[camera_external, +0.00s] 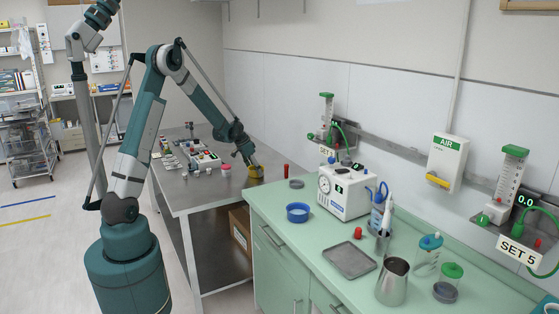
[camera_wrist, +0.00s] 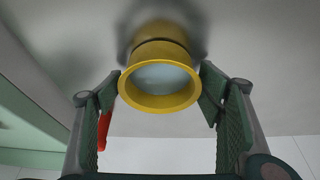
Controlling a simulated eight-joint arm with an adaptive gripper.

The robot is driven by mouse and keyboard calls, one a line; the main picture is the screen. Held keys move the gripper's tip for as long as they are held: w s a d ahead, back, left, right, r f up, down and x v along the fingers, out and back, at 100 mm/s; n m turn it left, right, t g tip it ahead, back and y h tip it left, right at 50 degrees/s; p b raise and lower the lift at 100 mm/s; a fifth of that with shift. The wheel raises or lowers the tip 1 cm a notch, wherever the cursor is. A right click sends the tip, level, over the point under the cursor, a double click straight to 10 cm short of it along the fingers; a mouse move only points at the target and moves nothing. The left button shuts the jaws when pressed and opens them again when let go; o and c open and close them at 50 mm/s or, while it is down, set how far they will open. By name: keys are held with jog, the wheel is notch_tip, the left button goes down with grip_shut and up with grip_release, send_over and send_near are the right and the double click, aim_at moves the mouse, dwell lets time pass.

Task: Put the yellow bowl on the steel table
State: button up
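The yellow bowl (camera_external: 256,173) is at the right end of the steel table (camera_external: 190,195), near the green counter. In the wrist view the bowl (camera_wrist: 160,100) is centred, its round rim facing the camera, with a pale interior. Its narrower base meets the grey steel surface (camera_wrist: 265,60), with a dark blurred reflection or shadow around it. My gripper (camera_external: 251,161) is directly over the bowl in the external view. In the wrist view my gripper (camera_wrist: 160,80) has its fingers spread on both sides of the bowl, with a visible gap at the left.
The green counter (camera_external: 265,205) adjoins the table, with a blue bowl (camera_external: 298,212), white machine (camera_external: 344,189) and metal tray (camera_external: 349,261). A red cylinder (camera_external: 286,170) stands near the bowl. Small items and a device (camera_external: 205,160) occupy the table's left part; its front is clear.

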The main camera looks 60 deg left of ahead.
jog(key=shift+o, duration=0.7)
jog(key=shift+r, duration=0.15)
jog(key=shift+r, duration=0.15)
jog(key=p+v, duration=0.2)
jog(key=v, duration=0.9)
jog(key=shift+s+r, duration=0.25)
jog(key=shift+r, duration=0.1)
